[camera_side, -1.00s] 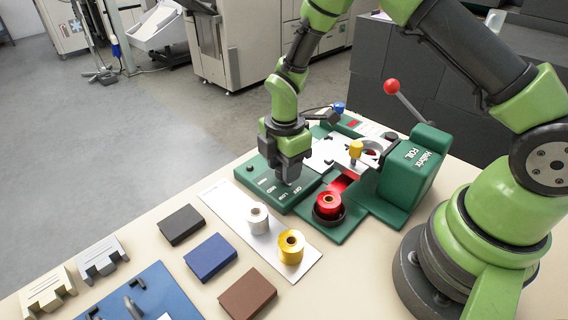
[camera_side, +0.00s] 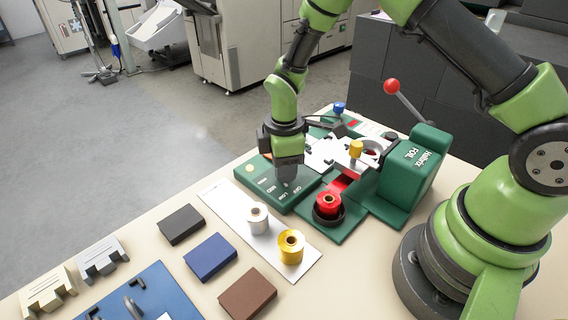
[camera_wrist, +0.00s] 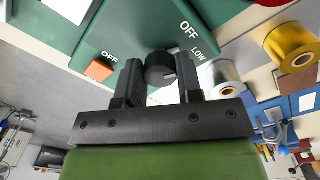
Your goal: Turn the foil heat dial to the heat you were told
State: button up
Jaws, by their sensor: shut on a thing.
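The foil heat dial (camera_wrist: 160,68) is a small black knob on the green control box (camera_side: 262,187) of the foil machine. My gripper (camera_wrist: 158,82) is shut on the dial, with one finger on each side of it. In the side view my gripper (camera_side: 289,180) points down at the box top and hides most of the dial. In the wrist view OFF and LOW are readable to the right of the dial; I cannot tell which mark the dial points at.
A pale round lamp (camera_side: 250,169) is on the box's left corner. An orange switch (camera_wrist: 98,71) is beside the dial. A red foil roll (camera_side: 328,203) stands in the machine. Silver (camera_side: 257,217) and gold (camera_side: 291,246) rolls stand on a white strip nearby.

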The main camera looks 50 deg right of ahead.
jog(key=m, duration=0.5)
jog(key=shift+m, duration=0.3)
jog(key=m, duration=0.5)
jog(key=shift+a, duration=0.1)
jog(key=m, duration=0.5)
jog(key=shift+m, duration=0.4)
jog(key=m, duration=0.5)
jog(key=shift+m, duration=0.4)
jog(key=o, duration=0.9)
notch_tip(320, 180, up, 10)
jog(key=shift+w+r, duration=0.1)
